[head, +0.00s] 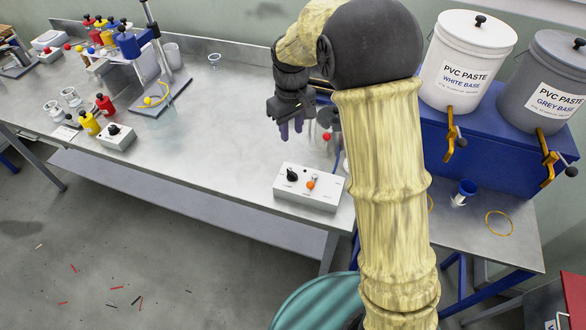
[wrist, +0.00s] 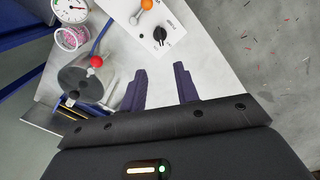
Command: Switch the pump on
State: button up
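A white control box (head: 309,186) sits near the front right corner of the steel bench in the head view. It has a black rotary knob (head: 292,174) on the left and an orange-tipped toggle (head: 310,185) on the right. In the wrist view the box is cut off by the top edge, with its black knob (wrist: 159,34) and orange toggle tip (wrist: 147,4) visible. Small lettering beside the knob is too small to read surely. My gripper (head: 292,129) is above the bench, behind the box in the head view. Its fingers (wrist: 160,69) are apart, with nothing between them.
A red ball-tipped part (wrist: 96,61) and a dial gauge (wrist: 70,10) are left of my fingers in the wrist view. A second white box with a black knob (head: 114,130) stands farther left. Two paste buckets (head: 465,60) (head: 545,80) stand right of my arm.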

aim_at(292, 172)
notch_tip(292, 172, down, 17)
jog(key=p, duration=0.2)
jog(key=shift+s+p, duration=0.1)
jog(key=shift+p, duration=0.2)
grip_shut()
